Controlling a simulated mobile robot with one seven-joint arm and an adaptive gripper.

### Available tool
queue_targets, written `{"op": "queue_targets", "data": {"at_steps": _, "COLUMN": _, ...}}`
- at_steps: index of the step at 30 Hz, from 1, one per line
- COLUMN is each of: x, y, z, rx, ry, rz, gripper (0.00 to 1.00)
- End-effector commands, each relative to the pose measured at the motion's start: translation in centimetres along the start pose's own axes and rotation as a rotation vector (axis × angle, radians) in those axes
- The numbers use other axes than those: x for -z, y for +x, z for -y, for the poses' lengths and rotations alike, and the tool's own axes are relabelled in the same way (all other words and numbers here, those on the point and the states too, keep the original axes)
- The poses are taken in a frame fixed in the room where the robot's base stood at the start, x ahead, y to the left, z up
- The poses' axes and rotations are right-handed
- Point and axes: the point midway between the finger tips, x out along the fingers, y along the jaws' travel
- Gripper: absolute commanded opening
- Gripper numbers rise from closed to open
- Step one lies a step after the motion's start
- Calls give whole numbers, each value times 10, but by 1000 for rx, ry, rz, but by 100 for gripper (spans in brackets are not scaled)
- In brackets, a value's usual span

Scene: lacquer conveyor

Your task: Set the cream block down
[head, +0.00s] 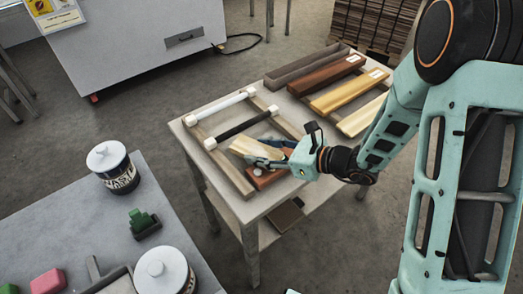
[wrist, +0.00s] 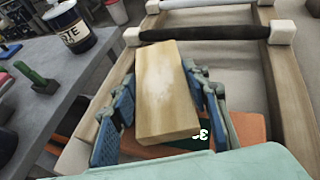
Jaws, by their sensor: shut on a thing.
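The cream block (head: 243,146) is a pale, wood-grained bar held between the fingers of my gripper (head: 264,153), above the small table. In the wrist view the cream block (wrist: 163,95) lies lengthwise between the two blue finger pads of my gripper (wrist: 162,62), with its far end just short of the dark roller. A reddish-brown block (head: 264,180) is beneath the gripper; its orange-brown surface also shows in the wrist view (wrist: 248,128), partly hidden. I cannot tell whether the cream block touches anything below.
A wooden frame (head: 232,172) carries a white roller (head: 222,103) and a black roller (head: 243,124). Coloured bars, including a brown bar (head: 325,75) and yellow bar (head: 348,92), lie at the table's right. A grey bench (head: 95,215) holds white-lidded waste tins (head: 120,170).

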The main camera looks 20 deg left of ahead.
Motion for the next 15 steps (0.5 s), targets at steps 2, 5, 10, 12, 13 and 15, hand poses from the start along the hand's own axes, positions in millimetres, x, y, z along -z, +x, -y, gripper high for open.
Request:
{"op": "queue_targets", "data": {"at_steps": 2, "x": -1, "y": 0, "z": 0, "rx": 0, "ry": -1, "rz": 1, "gripper": 16}}
{"op": "queue_targets", "data": {"at_steps": 5, "x": -1, "y": 0, "z": 0, "rx": 0, "ry": -1, "rz": 1, "gripper": 16}}
{"op": "queue_targets", "data": {"at_steps": 10, "x": 4, "y": 2, "z": 0, "rx": 0, "ry": -1, "rz": 1, "gripper": 16}}
{"op": "queue_targets", "data": {"at_steps": 12, "x": 2, "y": 1, "z": 0, "rx": 0, "ry": -1, "rz": 0, "gripper": 50}}
{"op": "queue_targets", "data": {"at_steps": 13, "x": 2, "y": 1, "z": 0, "rx": 0, "ry": -1, "rz": 0, "gripper": 54}}
{"op": "queue_targets", "data": {"at_steps": 15, "x": 2, "y": 1, "z": 0, "rx": 0, "ry": -1, "rz": 0, "gripper": 60}}
